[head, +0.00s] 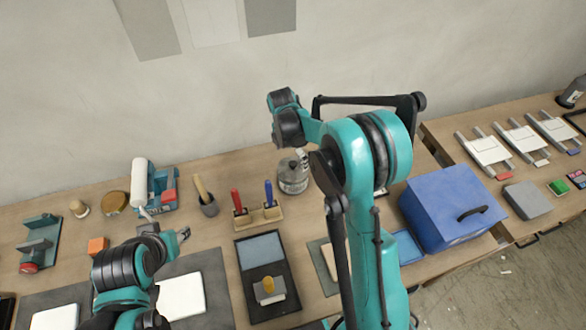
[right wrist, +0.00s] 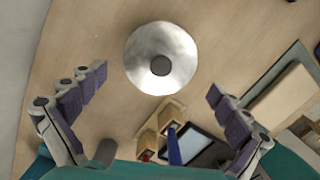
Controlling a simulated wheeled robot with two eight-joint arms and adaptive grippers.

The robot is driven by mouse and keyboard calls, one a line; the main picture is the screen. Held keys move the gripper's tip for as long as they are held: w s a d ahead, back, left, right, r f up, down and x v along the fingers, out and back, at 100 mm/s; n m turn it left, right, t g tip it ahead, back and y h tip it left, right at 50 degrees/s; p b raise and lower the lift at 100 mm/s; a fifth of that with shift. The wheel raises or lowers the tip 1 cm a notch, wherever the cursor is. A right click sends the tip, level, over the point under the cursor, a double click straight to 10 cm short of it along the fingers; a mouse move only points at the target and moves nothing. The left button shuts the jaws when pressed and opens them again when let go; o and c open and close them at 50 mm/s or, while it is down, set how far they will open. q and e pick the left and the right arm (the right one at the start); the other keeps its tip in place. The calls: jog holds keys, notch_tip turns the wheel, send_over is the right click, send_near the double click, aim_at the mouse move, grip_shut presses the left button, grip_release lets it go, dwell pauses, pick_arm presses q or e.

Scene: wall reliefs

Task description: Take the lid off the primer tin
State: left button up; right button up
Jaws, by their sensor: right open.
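The primer tin (head: 292,181) looks like the grey round tin with a pale label, upright on the bench near the wall. In the right wrist view its round silver lid (right wrist: 140,55) is on, with a dark knob at the centre. My right gripper (right wrist: 157,82) is open and empty above the tin, its two fingers wide apart on either side of the lid's near edge, not touching it. In the head view my right arm hides much of that gripper. My left gripper (head: 168,236) is low over the left bench; its jaws are too unclear to read.
A rack (head: 257,217) with a red and a blue tool stands left of the tin. A dark tray (head: 245,294) lies in front. The wall is close behind.

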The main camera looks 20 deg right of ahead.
aim_at(293, 163)
jog(key=f, duration=0.4)
jog(key=shift+w+d+f+b, duration=0.1)
jog(key=shift+w+d+b, duration=0.1)
jog(key=shift+d+b, duration=0.2)
jog(key=shift+c, duration=0.3)
jog(key=shift+s+a, duration=0.1)
jog(key=shift+s, duration=0.05)
grip_shut()
